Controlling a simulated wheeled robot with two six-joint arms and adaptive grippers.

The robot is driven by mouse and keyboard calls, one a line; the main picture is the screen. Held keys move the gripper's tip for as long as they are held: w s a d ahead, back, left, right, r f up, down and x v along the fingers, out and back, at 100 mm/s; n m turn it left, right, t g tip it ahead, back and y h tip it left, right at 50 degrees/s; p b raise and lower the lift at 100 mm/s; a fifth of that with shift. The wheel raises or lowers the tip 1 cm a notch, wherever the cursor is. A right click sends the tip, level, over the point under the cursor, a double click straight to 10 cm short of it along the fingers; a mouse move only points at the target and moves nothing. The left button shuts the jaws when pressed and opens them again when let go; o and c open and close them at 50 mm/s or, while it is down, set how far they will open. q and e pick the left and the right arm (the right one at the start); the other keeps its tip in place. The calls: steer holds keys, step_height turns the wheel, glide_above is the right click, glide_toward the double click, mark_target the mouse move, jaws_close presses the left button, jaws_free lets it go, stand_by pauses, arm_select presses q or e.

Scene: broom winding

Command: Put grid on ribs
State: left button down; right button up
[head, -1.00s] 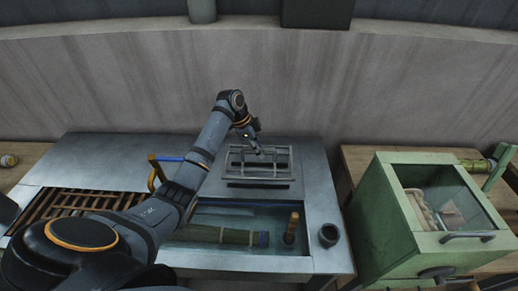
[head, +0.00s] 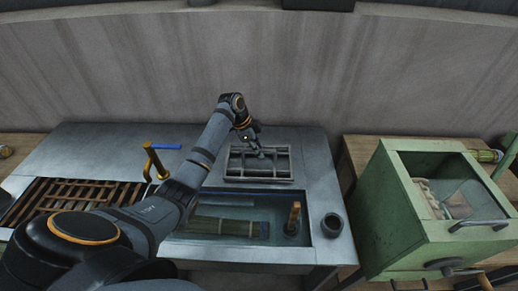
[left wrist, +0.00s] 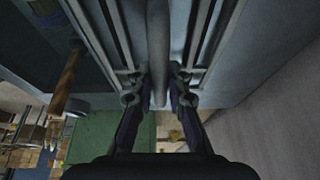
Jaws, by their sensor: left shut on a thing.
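The grid (head: 232,165) is a grey metal frame with crossbars, at the back right of the metal worktop. My left gripper (head: 261,153) reaches it from above at its rear middle. In the left wrist view the gripper (left wrist: 160,92) is shut on the grid's round middle bar (left wrist: 160,45), with a finger on each side. A dark strip (head: 258,186) shows along the grid's front edge; I take it for one of the ribs. Other ribs are hidden under the grid. I cannot tell whether the grid touches them. My right gripper is not in view.
A sunken basin (head: 275,256) in front of the grid holds a green bundle (head: 225,227) and an upright wooden handle (head: 294,216). A dark cup (head: 332,225) stands at right. A brown slatted grate (head: 75,200) is at left. A green glazed box (head: 400,230) stands further right.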

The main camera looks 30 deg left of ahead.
arm_select(q)
steer(key=shift+r, duration=0.1)
stand_by(0.3)
steer(key=c, duration=1.2)
jaws_free()
steer(key=p+v, duration=0.2)
steer(key=v, duration=0.4)
steer(key=d+p+v, duration=0.1)
steer(key=p+v, duration=0.2)
steer(key=v, duration=0.3)
steer(key=w+d+r+p+v, duration=0.1)
steer(key=p+v, duration=0.2)
steer(key=v, duration=0.3)
steer(key=shift+r, duration=0.25)
